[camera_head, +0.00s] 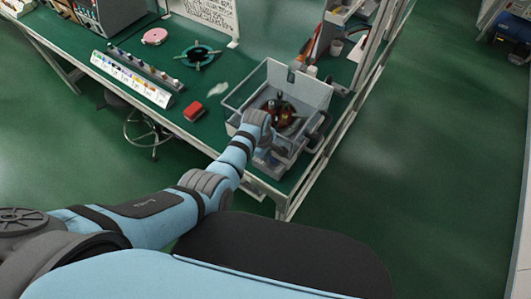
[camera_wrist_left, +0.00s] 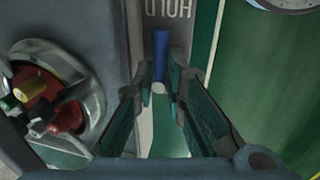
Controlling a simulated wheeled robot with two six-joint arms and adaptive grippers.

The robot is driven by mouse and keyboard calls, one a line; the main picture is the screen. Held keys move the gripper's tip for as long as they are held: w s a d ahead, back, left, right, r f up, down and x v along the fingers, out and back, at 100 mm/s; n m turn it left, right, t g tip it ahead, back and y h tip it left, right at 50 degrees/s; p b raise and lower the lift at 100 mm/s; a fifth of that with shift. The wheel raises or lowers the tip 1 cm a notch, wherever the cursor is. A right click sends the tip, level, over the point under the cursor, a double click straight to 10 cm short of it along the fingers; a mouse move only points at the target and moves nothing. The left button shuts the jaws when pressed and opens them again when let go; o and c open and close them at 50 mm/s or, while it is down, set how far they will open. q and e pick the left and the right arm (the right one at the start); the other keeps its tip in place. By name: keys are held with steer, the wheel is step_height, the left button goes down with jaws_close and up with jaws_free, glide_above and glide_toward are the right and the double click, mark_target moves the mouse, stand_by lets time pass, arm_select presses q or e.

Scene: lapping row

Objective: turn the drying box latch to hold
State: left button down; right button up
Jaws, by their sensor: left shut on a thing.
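The drying box (camera_head: 304,90) is a grey open-topped box near the table's front right corner in the head view. In the left wrist view, a blue latch handle (camera_wrist_left: 160,52) stands beside the box wall (camera_wrist_left: 95,30). Its upper end lies just below the word HOLD (camera_wrist_left: 168,8), which appears upside down. My left gripper (camera_wrist_left: 164,88) is shut on the handle, with one finger on each side. The latch's pivot is not clear to see. In the head view my left arm reaches the box's front and the fingertips are hard to make out. My right gripper is out of view.
Red, yellow and dark metal parts (camera_wrist_left: 62,108) sit in the box, close left of my fingers. A red block (camera_head: 193,111), a labelled strip (camera_head: 132,78) and a dark ring stand (camera_head: 198,57) are on the green table.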

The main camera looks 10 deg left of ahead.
arm_select(q)
steer(key=c, duration=1.7)
jaws_free()
steer(key=shift+o, duration=0.2)
step_height(320, 180, up, 8)
steer(key=s, duration=0.1)
steer(key=shift+s+a, duration=0.3)
steer(key=shift+a, duration=0.05)
steer(key=shift+f, duration=0.1)
